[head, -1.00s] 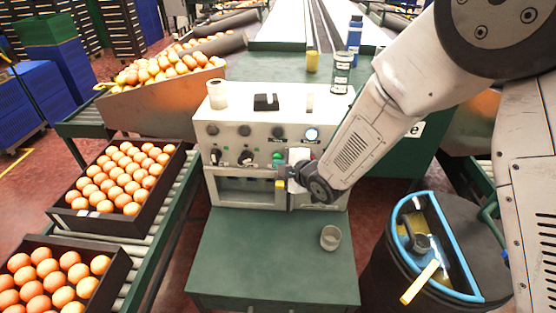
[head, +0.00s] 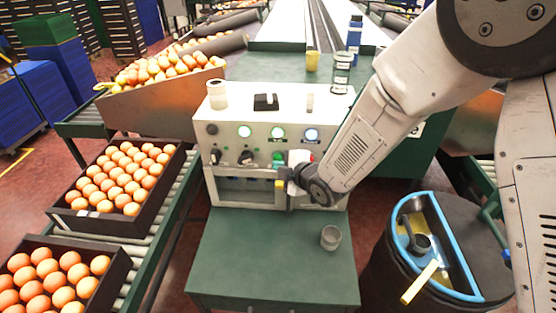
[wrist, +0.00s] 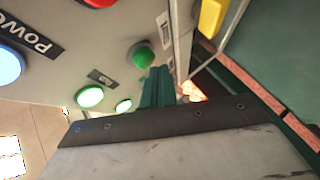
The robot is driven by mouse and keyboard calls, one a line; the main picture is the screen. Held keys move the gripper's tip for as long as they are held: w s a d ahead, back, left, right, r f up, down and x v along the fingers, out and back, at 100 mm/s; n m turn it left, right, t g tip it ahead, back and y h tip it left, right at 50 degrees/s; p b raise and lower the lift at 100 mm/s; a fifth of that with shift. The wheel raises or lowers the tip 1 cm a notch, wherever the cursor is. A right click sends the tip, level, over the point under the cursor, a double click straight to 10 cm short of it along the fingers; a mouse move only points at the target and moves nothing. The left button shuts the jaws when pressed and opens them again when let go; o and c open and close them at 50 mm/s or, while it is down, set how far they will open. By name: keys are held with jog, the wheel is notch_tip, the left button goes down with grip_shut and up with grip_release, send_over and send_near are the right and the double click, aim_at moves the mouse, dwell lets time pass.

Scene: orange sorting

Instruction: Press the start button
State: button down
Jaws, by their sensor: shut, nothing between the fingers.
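The white control box (head: 225,160) stands on the green bench. Its green button (head: 278,156) is on the front face; the wrist view also shows it (wrist: 143,57), just beyond my fingertips. My gripper (head: 280,173) is at the box front, right by this button. In the wrist view my teal fingers (wrist: 157,86) are together and empty. I cannot tell whether they touch the button. The left green lamp (head: 245,131), the middle green lamp (head: 278,132) and the white-blue lamp (head: 311,134) are lit. The red button shows partly in the wrist view (wrist: 98,2).
A grey cup (head: 330,238) stands on the green bench top (head: 260,265). A black bin with a blue rim (head: 440,225) is at right. Crates of oranges (head: 85,222) line the roller conveyor at left. A yellow part (wrist: 212,16) is close to my fingers.

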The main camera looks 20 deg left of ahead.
jog(key=shift+s, duration=0.3)
jog(key=s, duration=0.2)
jog(key=s+d, duration=0.1)
jog(key=s, duration=0.2)
jog(key=shift+d, duration=0.15)
dwell(0.8)
